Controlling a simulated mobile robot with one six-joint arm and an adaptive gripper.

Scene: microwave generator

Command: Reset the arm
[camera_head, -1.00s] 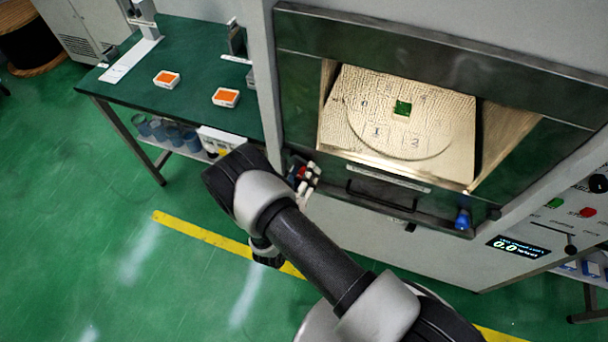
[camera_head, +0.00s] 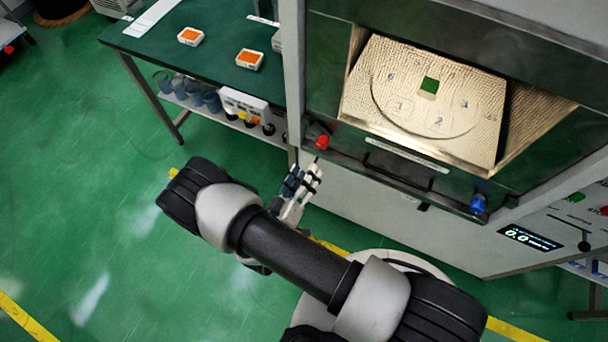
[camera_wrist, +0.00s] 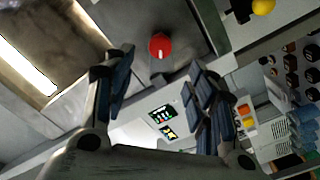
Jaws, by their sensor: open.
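My gripper (camera_head: 304,178) is open and empty, in front of the microwave generator's lower left front. In the wrist view its two fingers (camera_wrist: 160,88) are spread apart with nothing between them. The generator's chamber (camera_head: 345,100) stands open and lit. A small green block (camera_head: 429,86) rests on the numbered round plate (camera_head: 405,111) inside it. My gripper is outside the chamber, apart from the plate and block. A red knob (camera_head: 322,142) is just above my gripper in the head view; a red knob also shows in the wrist view (camera_wrist: 161,45).
A green table (camera_head: 215,70) at the left holds two white trays with orange tops (camera_head: 190,36). Its lower shelf carries several blue cups (camera_head: 194,93). A blue knob (camera_head: 478,204) and a display (camera_head: 530,238) are on the generator's front. The green floor at the left is clear.

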